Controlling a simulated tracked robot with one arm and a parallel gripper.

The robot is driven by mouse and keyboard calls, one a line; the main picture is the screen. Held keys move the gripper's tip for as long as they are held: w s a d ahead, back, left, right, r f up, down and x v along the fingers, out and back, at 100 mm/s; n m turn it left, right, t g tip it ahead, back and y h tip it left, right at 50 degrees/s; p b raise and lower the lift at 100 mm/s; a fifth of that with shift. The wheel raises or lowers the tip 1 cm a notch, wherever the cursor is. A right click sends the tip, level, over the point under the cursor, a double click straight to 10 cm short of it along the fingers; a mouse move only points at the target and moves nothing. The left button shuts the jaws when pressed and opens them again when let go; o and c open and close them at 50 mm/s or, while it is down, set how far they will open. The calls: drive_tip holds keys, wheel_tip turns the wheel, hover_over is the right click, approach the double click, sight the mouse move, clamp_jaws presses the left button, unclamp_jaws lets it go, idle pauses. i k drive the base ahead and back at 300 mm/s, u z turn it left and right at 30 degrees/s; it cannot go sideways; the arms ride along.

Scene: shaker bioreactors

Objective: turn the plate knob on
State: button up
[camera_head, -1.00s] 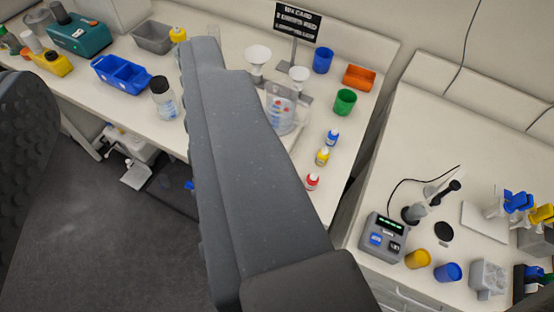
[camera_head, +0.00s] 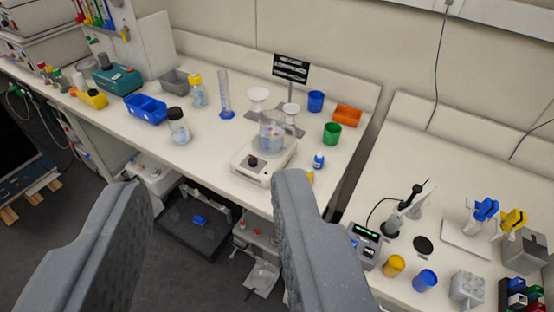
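The white stirring plate (camera_head: 244,174) stands near the front edge of the left bench, in the middle of the view. A round black knob (camera_head: 253,161) is on its front face; its setting is too small to read. A clear glass beaker (camera_head: 271,132) with bluish and reddish contents stands on the plate. My gripper (camera_head: 208,184) shows as two thick grey fingers, spread wide apart with nothing between them. The fingers appear in front of the bench and below the plate in the picture, well short of the knob. The right fingertip appears just below the plate's right side.
A blue-capped bottle (camera_head: 318,161) and a partly hidden yellow one stand right of the plate. A capped jar (camera_head: 178,127) and a measuring cylinder (camera_head: 225,98) stand left. A gap separates this bench from the right bench, which holds a grey device (camera_head: 364,245).

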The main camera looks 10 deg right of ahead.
sight(253, 162)
drive_tip(key=z, duration=0.1)
drive_tip(key=i, duration=1)
drive_tip(key=u, duration=0.05)
